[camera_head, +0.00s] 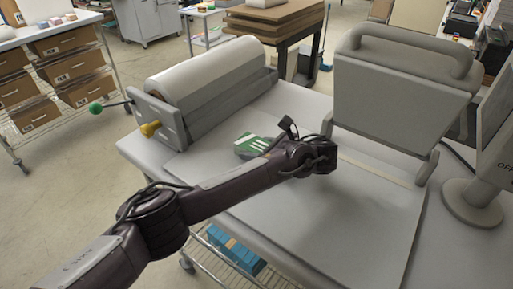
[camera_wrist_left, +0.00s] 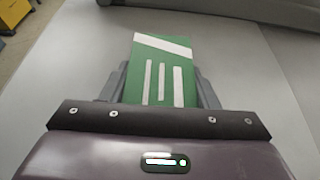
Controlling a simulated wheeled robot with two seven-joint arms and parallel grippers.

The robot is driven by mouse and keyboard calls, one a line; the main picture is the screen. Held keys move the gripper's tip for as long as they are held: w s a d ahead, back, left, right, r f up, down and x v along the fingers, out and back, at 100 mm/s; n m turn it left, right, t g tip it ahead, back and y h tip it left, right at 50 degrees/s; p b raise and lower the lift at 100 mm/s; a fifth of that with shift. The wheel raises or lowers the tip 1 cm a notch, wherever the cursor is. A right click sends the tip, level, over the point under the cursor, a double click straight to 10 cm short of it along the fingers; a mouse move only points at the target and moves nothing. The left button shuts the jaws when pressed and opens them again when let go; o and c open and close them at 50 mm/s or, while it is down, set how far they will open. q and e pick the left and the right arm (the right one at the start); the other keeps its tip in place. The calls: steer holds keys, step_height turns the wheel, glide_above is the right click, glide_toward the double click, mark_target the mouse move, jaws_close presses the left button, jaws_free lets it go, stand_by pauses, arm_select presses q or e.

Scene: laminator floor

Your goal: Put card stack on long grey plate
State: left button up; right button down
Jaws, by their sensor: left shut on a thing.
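The card stack (camera_head: 254,143) is green with white stripes. It shows near the middle of the head view, in front of the film roll. In the left wrist view the card stack (camera_wrist_left: 160,65) stands between the grey fingers of my left gripper (camera_wrist_left: 162,78), which is shut on it. In the head view my left gripper (camera_head: 246,152) is partly hidden by my own wrist. A broad, flat grey plate (camera_head: 350,215) lies on the table in front of the upright press. I cannot tell whether the stack touches the surface below. My right gripper is out of view.
The plate's front half is clear.

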arm_select(q)
steer(key=o, duration=0.8)
steer(key=shift+o, duration=1.9)
steer(key=shift+s+d, duration=0.15)
steer(key=shift+d, duration=0.1)
steer(key=v, duration=0.3)
steer(key=shift+r, duration=0.3)
steer(key=p+v, duration=0.2)
steer(key=v, duration=0.1)
steer(key=shift+s+d+r+p, duration=0.1)
steer(key=shift+r+p, duration=0.05)
steer(key=shift+p, duration=0.15)
steer(key=shift+s+d, duration=0.2)
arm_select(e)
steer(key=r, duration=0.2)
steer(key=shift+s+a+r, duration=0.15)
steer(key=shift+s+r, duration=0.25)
